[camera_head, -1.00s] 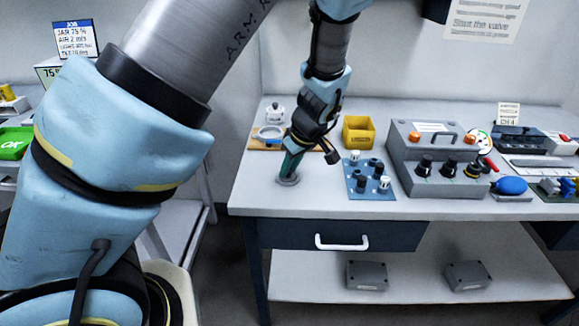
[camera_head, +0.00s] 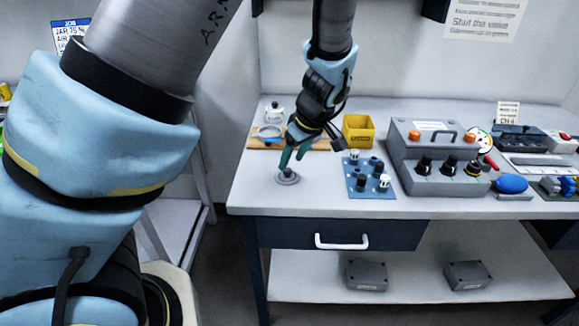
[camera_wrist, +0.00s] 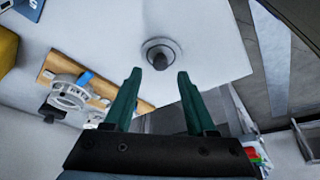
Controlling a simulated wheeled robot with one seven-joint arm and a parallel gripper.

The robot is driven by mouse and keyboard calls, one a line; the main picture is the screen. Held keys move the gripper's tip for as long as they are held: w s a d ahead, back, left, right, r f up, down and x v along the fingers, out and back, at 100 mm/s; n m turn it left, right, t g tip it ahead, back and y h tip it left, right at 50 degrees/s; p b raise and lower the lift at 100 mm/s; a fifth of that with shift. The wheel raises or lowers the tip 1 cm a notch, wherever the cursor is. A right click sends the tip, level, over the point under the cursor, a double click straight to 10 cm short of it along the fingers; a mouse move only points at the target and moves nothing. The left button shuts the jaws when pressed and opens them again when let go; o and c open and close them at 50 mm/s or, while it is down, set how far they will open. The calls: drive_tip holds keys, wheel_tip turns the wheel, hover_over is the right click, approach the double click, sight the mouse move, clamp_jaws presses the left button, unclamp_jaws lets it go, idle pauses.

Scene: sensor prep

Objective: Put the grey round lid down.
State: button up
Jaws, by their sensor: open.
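The grey round lid (camera_head: 288,178) lies flat on the white table top near its left front part. In the wrist view the lid (camera_wrist: 160,46) shows as a grey disc with a dark knob (camera_wrist: 160,62) at its middle. My gripper (camera_head: 291,164) is just above and behind the lid, pointing down. In the wrist view my gripper (camera_wrist: 157,76) is open, its two green fingers spread apart with nothing between them. The knob sits just beyond the fingertips, and the fingers appear clear of it.
A wooden board (camera_head: 320,145) with a pale ring fixture (camera_head: 269,132) lies behind the lid. A yellow bin (camera_head: 358,130), a blue plate with several knobs (camera_head: 362,187) and a grey control box (camera_head: 437,160) stand to the right. Bare table (camera_head: 258,195) surrounds the lid's front and left.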

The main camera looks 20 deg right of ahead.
drive_tip(key=v, duration=0.8)
drive_tip(key=shift+r+b, duration=0.2)
drive_tip(key=shift+b, duration=0.2)
drive_tip(key=a+f+m+g+h, duration=0.1)
drive_tip(key=a+m, duration=0.4)
drive_tip(key=a, duration=2.7)
drive_tip(key=shift+w+f+g+h, duration=0.2)
drive_tip(key=shift+w+g+h, duration=0.2)
drive_tip(key=shift+g, duration=0.5)
